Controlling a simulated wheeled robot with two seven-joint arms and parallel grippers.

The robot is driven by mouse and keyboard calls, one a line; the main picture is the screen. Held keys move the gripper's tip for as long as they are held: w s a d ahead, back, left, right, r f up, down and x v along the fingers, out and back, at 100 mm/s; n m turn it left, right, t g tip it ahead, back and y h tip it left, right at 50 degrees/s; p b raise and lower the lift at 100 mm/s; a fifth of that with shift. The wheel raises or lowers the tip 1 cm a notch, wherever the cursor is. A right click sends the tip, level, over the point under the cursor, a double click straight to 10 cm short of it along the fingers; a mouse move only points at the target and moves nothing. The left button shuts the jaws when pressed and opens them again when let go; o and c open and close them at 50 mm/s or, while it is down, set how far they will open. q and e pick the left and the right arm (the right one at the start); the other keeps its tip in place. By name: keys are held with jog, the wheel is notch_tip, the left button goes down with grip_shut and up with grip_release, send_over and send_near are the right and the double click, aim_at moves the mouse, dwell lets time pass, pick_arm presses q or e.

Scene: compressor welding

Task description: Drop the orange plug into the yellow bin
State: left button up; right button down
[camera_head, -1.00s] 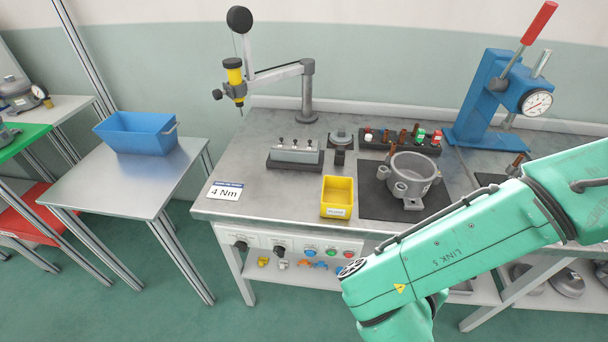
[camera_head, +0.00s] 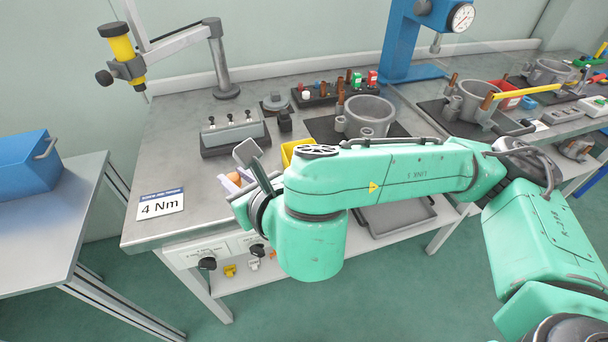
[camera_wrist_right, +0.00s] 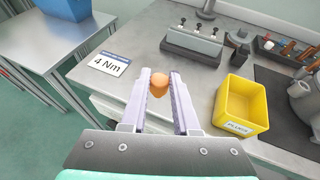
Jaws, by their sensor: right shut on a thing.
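The orange plug (camera_wrist_right: 158,85) is between the fingertips of my right gripper (camera_wrist_right: 159,88), which is shut on it, in the right wrist view. In the head view the right gripper (camera_head: 238,181) shows at the bench's front edge, partly hidden by my arm, with a bit of orange at its fingers. The yellow bin (camera_wrist_right: 241,107), labelled on its front, stands on the bench to the right of the gripper in the wrist view, apart from the plug. In the head view the bin (camera_head: 291,151) is mostly hidden behind my right arm. My left gripper is not in view.
A "4 Nm" sign (camera_head: 161,204) lies at the bench's left front. A grey block with knobs (camera_head: 234,135) stands behind the gripper. A metal housing (camera_head: 369,116) stands on a dark mat to the right. A blue bin (camera_head: 28,163) sits on a side table.

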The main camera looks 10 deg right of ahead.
jog(key=w+d+r+n+y+b, duration=0.1)
jog(key=w+d+r+b, duration=0.3)
jog(key=d, duration=0.5)
jog(key=w+d+r+b, duration=0.1)
jog(key=w+d+b, duration=0.1)
jog(key=w+d, duration=0.55)
pick_arm(q)
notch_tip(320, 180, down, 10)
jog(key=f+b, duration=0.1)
jog(key=b, duration=0.3)
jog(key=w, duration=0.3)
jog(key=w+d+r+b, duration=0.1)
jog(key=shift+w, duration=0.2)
pick_arm(e)
jog(key=shift+g, duration=0.5)
jog(key=f, duration=0.3)
jog(key=s+f, duration=0.1)
jog(key=f, duration=0.1)
jog(key=shift+d, duration=0.3)
jog(key=c, duration=0.6)
grip_release()
